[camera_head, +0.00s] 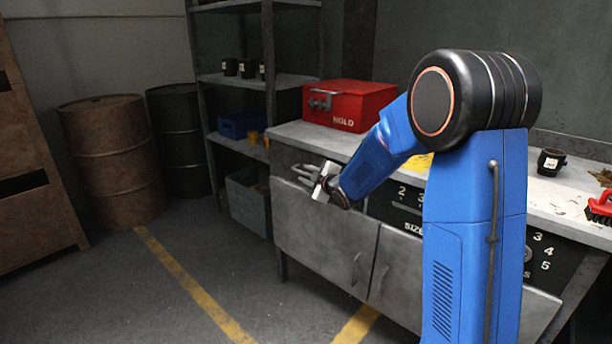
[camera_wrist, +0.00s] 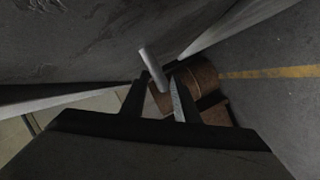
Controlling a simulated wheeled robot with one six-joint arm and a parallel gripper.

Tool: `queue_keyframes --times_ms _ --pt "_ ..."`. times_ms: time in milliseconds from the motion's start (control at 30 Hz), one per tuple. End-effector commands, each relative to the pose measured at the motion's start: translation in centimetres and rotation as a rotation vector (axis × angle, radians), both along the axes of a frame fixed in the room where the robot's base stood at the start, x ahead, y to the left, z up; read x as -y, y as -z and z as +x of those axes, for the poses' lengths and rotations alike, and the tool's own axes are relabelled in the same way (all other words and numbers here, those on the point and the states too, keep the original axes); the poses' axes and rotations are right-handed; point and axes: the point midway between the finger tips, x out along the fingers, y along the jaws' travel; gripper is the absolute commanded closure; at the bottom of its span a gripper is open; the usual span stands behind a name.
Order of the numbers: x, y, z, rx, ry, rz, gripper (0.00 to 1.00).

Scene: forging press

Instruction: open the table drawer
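The grey metal table (camera_head: 290,133) stands at the centre right in the head view. Its drawer front (camera_head: 284,158) is the upper left panel, flush with the table's face as far as I can see. My gripper (camera_head: 308,178) is in front of this panel, near its lower part, and hides some of it. In the wrist view my gripper (camera_wrist: 158,98) has its two dark fingers apart. A light grey bar, which looks like the drawer handle (camera_wrist: 151,65), reaches between the fingertips. I cannot tell whether the fingers touch it.
Below are cabinet doors with handles (camera_head: 357,268). A dial panel (camera_head: 400,200) is to the right. Shelves and barrels (camera_head: 112,155) stand left. The floor in front is clear.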

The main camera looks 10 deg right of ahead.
Motion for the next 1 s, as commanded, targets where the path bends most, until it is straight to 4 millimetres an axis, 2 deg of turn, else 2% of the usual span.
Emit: queue_keyframes --times_ms 133,433,467,567,1000 --pt "-0.24 0.18 0.74 0.0 0.0 0.0 0.72" --pt "-0.28 0.2 0.87 0.0 0.0 0.0 0.72" --pt "-0.28 0.2 0.87 0.0 0.0 0.0 0.77" --pt "-0.28 0.21 0.86 0.0 0.0 0.0 1.0" --pt "-0.79 0.27 0.49 -0.001 -0.001 0.0 1.0"
